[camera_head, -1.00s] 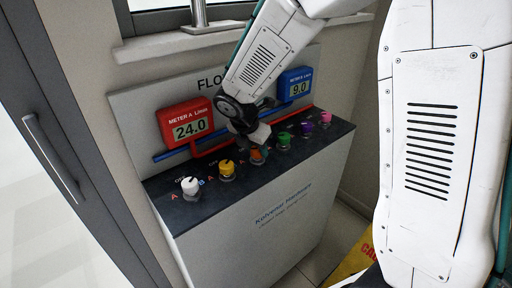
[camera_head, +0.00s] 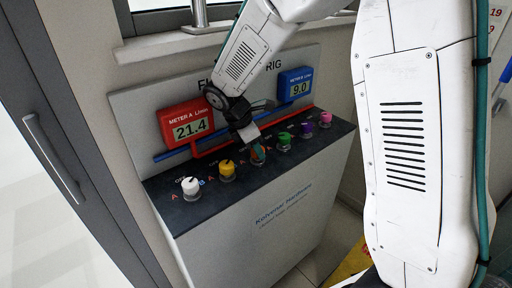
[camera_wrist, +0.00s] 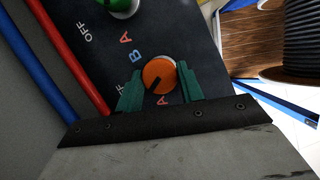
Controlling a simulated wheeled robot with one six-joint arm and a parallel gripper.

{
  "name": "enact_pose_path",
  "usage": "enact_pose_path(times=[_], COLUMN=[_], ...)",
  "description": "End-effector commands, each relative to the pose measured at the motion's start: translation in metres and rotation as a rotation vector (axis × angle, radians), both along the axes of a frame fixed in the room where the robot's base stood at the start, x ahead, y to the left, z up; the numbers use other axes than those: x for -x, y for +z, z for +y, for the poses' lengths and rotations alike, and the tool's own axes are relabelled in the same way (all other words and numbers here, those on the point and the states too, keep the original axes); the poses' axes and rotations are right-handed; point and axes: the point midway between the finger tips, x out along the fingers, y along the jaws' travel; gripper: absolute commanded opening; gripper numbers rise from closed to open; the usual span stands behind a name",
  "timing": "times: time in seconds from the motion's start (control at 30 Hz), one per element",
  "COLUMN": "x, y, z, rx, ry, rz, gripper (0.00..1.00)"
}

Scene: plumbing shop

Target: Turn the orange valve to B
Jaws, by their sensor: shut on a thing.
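The orange valve (camera_head: 258,155) is the middle knob on the dark panel, mostly hidden by my gripper (camera_head: 252,143) in the head view. In the wrist view, the orange knob (camera_wrist: 160,70) sits between the two green fingers of my gripper (camera_wrist: 160,77), which is shut on it. Its dark pointer mark points to the lower left, between the partly hidden OFF label at left and the red A (camera_wrist: 162,101) below. The blue B (camera_wrist: 136,55) is at the knob's upper left. Red meter A (camera_head: 187,124) reads 21.4; blue meter B (camera_head: 295,86) reads 9.0.
White (camera_head: 190,188) and yellow (camera_head: 227,170) knobs stand left of the orange one; green (camera_head: 284,141), purple (camera_head: 306,130) and pink (camera_head: 325,119) knobs stand right. Red and blue pipes run along the back of the panel. A grey door (camera_head: 60,150) is at left.

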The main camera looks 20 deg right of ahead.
Motion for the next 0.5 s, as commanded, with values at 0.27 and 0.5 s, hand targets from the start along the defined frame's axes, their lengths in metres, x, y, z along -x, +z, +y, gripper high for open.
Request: enact_pose_path(times=[0.27, 0.5], x=[-0.0028, -0.0044], y=[0.0003, 0.0005], z=[-0.0002, -0.0006], rx=[-0.001, -0.002], ry=[-0.264, -0.492], rz=[-0.001, -0.002], gripper=[0.15, 0.15])
